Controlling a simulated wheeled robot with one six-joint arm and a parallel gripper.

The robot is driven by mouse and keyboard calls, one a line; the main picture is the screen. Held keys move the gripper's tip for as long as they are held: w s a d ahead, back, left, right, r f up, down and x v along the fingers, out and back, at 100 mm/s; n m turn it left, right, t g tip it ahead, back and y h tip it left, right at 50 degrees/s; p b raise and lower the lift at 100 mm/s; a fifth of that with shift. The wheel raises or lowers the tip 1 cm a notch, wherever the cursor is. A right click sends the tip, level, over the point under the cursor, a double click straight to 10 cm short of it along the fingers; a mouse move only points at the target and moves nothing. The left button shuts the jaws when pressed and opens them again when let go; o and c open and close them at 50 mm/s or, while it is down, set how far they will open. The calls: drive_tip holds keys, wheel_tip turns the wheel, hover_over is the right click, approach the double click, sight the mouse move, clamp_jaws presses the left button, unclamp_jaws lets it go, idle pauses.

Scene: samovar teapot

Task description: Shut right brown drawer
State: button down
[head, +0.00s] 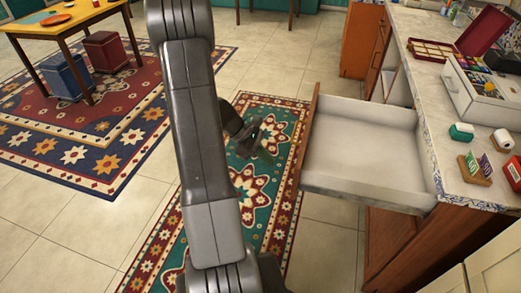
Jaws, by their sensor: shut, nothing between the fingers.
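The right brown drawer (362,148) is pulled far out from the counter on the right side of the head view. Its brown front panel (304,135) faces left, toward my arm, and its white inside looks empty. My gripper (262,146) is just left of the drawer front, above the green rug, partly hidden behind my arm. Its fingers are shut and hold nothing. A small gap seems to show between the gripper and the drawer front.
A brown cabinet stands below. A patterned green rug (262,185) lies under my arm. A yellow table (62,25) with stools is at upper left.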

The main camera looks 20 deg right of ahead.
sight(420, 195)
drive_tip(key=s+d+f, duration=0.2)
drive_tip(key=s+d, duration=0.1)
drive_tip(key=d, duration=0.2)
drive_tip(key=shift+s+d+f, duration=0.25)
drive_tip(key=shift+d+f, duration=0.1)
drive_tip(key=shift+d, duration=0.05)
drive_tip(key=shift+d, duration=0.1)
drive_tip(key=s+d+b, duration=0.2)
drive_tip(key=s+d, duration=0.5)
drive_tip(key=d, duration=0.4)
drive_tip(key=s+d+b, duration=0.2)
drive_tip(key=s+d, duration=0.5)
drive_tip(key=d, duration=0.5)
drive_tip(key=s+d+b, duration=0.3)
drive_tip(key=s+d, duration=0.4)
drive_tip(key=d, duration=0.4)
drive_tip(key=shift+s+d, duration=0.25)
drive_tip(key=shift+d, duration=0.1)
drive_tip(key=shift+r, duration=0.1)
drive_tip(key=shift+d+r, duration=0.1)
